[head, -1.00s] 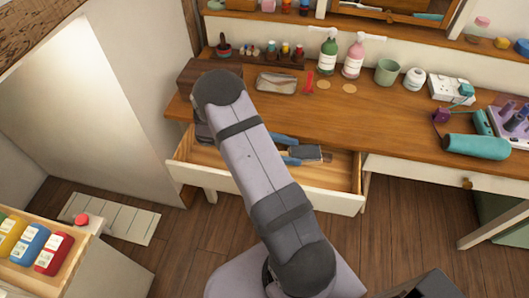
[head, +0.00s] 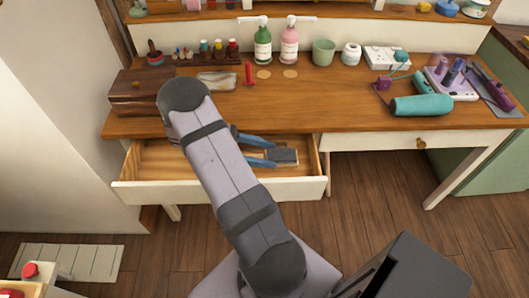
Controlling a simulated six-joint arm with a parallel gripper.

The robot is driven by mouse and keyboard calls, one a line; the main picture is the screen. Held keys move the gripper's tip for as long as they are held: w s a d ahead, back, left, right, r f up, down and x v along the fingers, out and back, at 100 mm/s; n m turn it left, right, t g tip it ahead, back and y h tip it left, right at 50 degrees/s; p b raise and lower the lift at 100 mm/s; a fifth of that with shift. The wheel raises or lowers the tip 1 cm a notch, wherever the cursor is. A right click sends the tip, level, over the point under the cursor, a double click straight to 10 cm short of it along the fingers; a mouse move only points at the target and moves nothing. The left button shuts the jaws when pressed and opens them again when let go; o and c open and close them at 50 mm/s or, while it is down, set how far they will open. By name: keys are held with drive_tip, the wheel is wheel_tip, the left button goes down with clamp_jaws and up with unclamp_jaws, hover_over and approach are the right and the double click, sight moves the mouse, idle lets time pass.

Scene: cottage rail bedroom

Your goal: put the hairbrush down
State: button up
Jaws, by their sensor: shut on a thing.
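My gripper (head: 271,155) shows two blue fingers reaching out to the right from behind my arm, over the open drawer (head: 222,190). My arm hides the rest of the gripper and part of the drawer. I cannot tell whether the brush touches the drawer floor.
The wooden desk top (head: 330,110) behind carries a wooden box (head: 142,92), green bottle (head: 263,46), pink bottle (head: 289,46), green cup (head: 323,51) and teal hairdryer (head: 422,104). A red item (head: 249,74) lies mid-desk. Bare desk shows right of the drawer.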

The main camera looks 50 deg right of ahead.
sight(264, 172)
drive_tip(key=shift+f+b, duration=2.3)
drive_tip(key=shift+f, duration=0.4)
drive_tip(key=shift+f+b, duration=0.3)
drive_tip(key=shift+f, duration=0.25)
drive_tip(key=o, duration=1.3)
drive_tip(key=shift+o, duration=0.2)
drive_tip(key=shift+v, duration=3.65)
